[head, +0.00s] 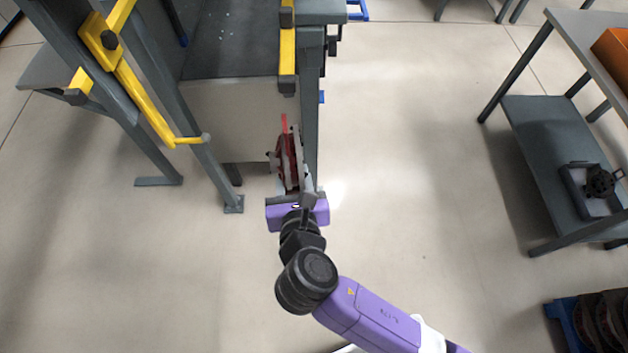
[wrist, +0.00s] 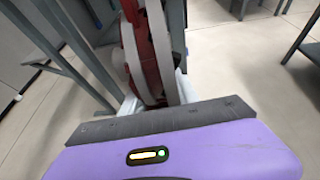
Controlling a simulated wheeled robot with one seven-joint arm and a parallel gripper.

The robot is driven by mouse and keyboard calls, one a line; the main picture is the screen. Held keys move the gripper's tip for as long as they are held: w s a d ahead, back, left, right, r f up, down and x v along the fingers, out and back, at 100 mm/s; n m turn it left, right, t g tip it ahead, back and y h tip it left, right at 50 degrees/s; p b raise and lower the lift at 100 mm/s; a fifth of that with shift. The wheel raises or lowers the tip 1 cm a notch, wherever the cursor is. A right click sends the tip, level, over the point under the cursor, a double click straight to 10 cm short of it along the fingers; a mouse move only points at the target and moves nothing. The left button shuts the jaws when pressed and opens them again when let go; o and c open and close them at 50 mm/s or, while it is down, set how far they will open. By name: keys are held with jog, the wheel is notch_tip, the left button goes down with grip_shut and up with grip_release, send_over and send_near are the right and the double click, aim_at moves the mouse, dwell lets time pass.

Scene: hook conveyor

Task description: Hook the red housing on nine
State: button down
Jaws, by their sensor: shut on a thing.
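The red housing (head: 288,162) is a red and grey round part, seen nearly edge-on in the head view. My gripper (head: 303,188) is shut on it and holds it up in front of the grey frame. In the wrist view the housing (wrist: 146,50) stands upright just beyond the purple gripper body (wrist: 170,150). My fingertips are mostly hidden there. I cannot make out a hook numbered nine in either view.
A grey frame with yellow bars (head: 142,95) stands at the upper left, and its grey post (head: 310,110) is close beside the housing. A grey shelf table (head: 556,140) stands at right. A blue pallet with dark round parts (head: 590,322) is at bottom right. The floor between is clear.

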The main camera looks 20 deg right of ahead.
jog(key=shift+m+h, duration=0.4)
jog(key=s+a+r, duration=0.1)
jog(key=r, duration=0.1)
jog(key=s+a+r, duration=0.1)
jog(key=r, duration=0.1)
jog(key=s+a+r+p, duration=0.1)
jog(key=r, duration=0.1)
jog(key=shift+a+r, duration=0.2)
jog(key=shift+a, duration=0.2)
jog(key=shift+s+a+r, duration=0.15)
jog(key=shift+s+a, duration=0.05)
jog(key=w+a+f+b, duration=0.1)
jog(key=w+a+b, duration=0.3)
jog(key=a+b, duration=0.4)
jog(key=a, duration=0.3)
jog(key=shift+f+b, duration=0.3)
jog(key=shift+b, duration=0.1)
dwell(0.3)
jog(key=shift+f+p, duration=0.25)
jog(key=shift+p, duration=0.05)
dwell(0.3)
dwell(0.3)
